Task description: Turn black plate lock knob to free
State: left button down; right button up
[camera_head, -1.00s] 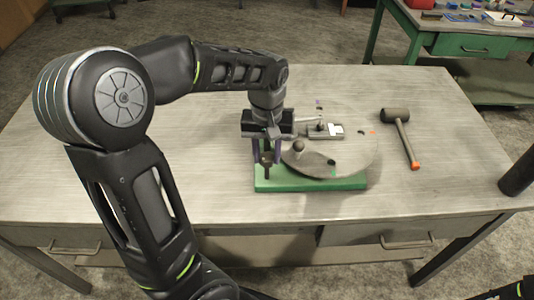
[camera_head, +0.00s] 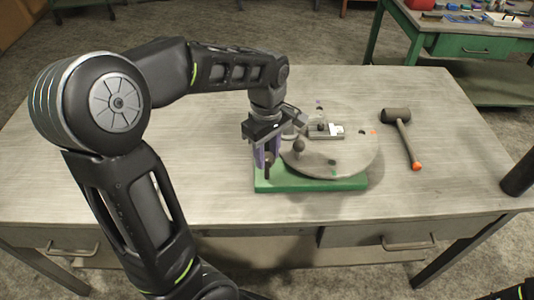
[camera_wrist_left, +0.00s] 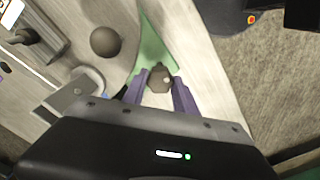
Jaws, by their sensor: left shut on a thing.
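The dark lock knob (camera_head: 267,171) stands at the left end of the green base (camera_head: 310,184), beside the round grey plate (camera_head: 345,160). My left gripper (camera_head: 266,160) points down over it, with its purple fingers shut on the knob. In the left wrist view the knob (camera_wrist_left: 160,78) shows between the two fingertips (camera_wrist_left: 160,88), with the green base (camera_wrist_left: 153,47) behind it. Its lower part and any lock marking are hidden or too small to read.
A dark ball-topped handle (camera_head: 299,146) and a small clamp block (camera_head: 326,130) sit on the plate, close right of my gripper. A mallet (camera_head: 400,135) lies to the right. The table's (camera_head: 60,170) left and front are clear.

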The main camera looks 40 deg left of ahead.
pick_arm(q)
jog(key=shift+n, duration=0.4)
jog(key=c, duration=1)
grip_release()
jog(key=shift+o, duration=0.2)
notch_tip(320, 180, up, 8)
jog(key=shift+f+b, duration=0.1)
jog(key=shift+b, duration=0.25)
